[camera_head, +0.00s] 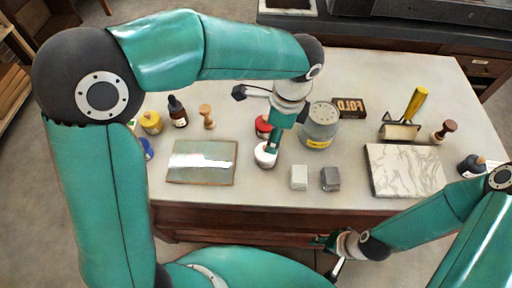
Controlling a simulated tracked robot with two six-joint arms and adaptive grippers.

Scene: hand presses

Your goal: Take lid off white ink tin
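The white ink tin (264,160) stands on the table just right of the inking slab, its round white top showing from above. My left gripper (271,148) comes down from above at the tin's upper right edge and partly covers it. I cannot tell whether its fingers touch the lid or are closed on it. My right gripper (336,268) hangs low in front of the table's front edge, away from the tin. It is small and partly hidden, so its opening is unclear.
A red tin (262,123) stands just behind the white one. A grey canister (320,126) is to the right. The glass slab (202,162) lies left. Two small blocks, light (299,177) and dark (331,179), sit in front right. A marbled slab (405,170) lies farther right.

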